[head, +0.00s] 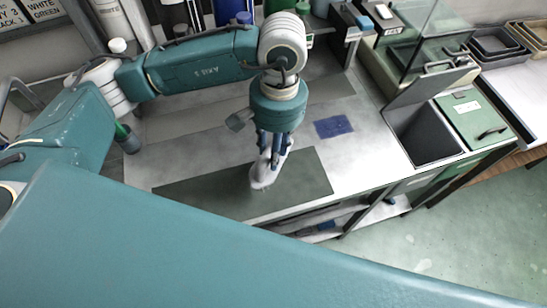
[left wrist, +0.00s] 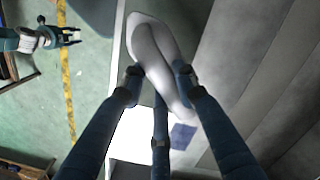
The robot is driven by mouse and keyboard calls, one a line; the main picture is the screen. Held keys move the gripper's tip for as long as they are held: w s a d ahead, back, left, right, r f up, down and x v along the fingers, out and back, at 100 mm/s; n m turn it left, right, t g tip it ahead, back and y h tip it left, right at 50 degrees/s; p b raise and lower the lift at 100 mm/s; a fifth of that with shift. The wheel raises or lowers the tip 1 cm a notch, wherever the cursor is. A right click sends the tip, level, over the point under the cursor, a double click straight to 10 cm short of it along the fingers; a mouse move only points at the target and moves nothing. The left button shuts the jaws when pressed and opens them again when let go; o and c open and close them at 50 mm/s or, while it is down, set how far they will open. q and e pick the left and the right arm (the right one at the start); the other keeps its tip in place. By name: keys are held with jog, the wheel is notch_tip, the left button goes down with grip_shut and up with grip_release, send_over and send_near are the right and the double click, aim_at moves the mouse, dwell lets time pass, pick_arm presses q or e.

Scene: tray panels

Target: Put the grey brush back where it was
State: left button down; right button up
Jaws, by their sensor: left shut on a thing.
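The grey brush (head: 264,173), a pale elongated thing with a rounded lower end, hangs from my left gripper (head: 270,150) over a dark green mat in the head view. In the left wrist view, my left gripper's blue fingers (left wrist: 158,90) are closed around the pale brush (left wrist: 152,48). Part of the brush is hidden by the fingers. I cannot tell whether its lower end touches the mat.
The dark green mat (head: 309,180) lies along the bench's front edge. A flat blue pad (head: 333,126) lies behind it to the right. A dark cup (head: 128,142) holding something green stands at left. An open bin (head: 428,135) is at right; bottles line the back.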

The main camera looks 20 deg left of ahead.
pick_arm(q)
jog(key=shift+f, duration=0.8)
notch_tip(320, 180, down, 3)
jog(key=shift+f+p, duration=0.2)
jog(key=shift+p, duration=0.5)
jog(key=shift+f, duration=0.4)
jog(key=shift+d+f+b, duration=0.1)
jog(key=shift+f+b, duration=0.15)
jog(key=shift+b, duration=0.05)
jog(key=c, duration=1.5)
grip_release()
jog(key=shift+o, duration=0.8)
pick_arm(e)
jog(key=shift+w+a+r, duration=0.4)
jog(key=shift+w+r, duration=0.25)
jog(key=shift+w, duration=0.05)
pick_arm(q)
jog(key=shift+r, duration=0.1)
